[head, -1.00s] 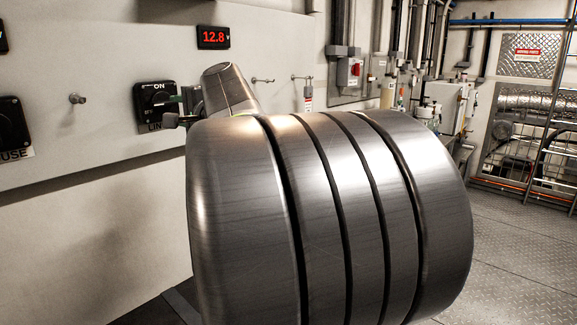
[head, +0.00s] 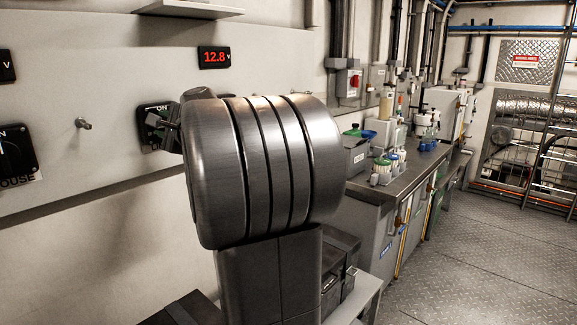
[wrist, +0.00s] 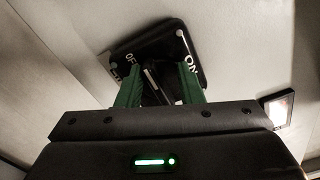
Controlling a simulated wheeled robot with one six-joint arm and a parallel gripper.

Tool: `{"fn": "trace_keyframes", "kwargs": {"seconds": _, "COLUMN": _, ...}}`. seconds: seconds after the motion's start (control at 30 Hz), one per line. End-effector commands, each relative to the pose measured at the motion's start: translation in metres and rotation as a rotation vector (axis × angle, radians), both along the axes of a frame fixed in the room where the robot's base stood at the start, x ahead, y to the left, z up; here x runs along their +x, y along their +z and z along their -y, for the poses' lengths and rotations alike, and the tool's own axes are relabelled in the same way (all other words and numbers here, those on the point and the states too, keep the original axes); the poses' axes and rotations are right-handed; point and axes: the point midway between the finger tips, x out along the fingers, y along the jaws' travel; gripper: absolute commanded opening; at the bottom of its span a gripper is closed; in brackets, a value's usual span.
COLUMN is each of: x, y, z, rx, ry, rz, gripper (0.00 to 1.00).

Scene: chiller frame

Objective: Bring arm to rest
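My gripper (wrist: 158,88) shows in the wrist view with its two green fingers apart, so it is open. A black rotary switch (wrist: 126,50) with OFF and ON labels lies just beyond the fingertips. Its dark handle (wrist: 151,74) shows in the gap between the fingers; I cannot tell whether they touch it. In the head view the switch (head: 150,112) is on the wall panel at the left, partly covered by my arm. My gripper is mostly hidden there behind my large grey arm joint, which fills the middle.
A red 12.8 V display (head: 214,57) is above the switch. Another black switch (head: 16,150) and a metal peg (head: 83,124) are to its left. A workbench (head: 385,190) with bottles and containers stands right of my arm. The metal floor (head: 480,265) at the right is clear.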

Motion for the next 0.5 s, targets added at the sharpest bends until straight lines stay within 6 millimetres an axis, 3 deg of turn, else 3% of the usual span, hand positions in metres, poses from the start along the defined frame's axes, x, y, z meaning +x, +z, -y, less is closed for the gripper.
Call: {"fn": "trace_keyframes", "kwargs": {"seconds": 0.5, "x": 0.0001, "y": 0.0016, "z": 0.0004, "rx": 0.06, "ry": 0.001, "rz": -0.066, "gripper": 0.34}}
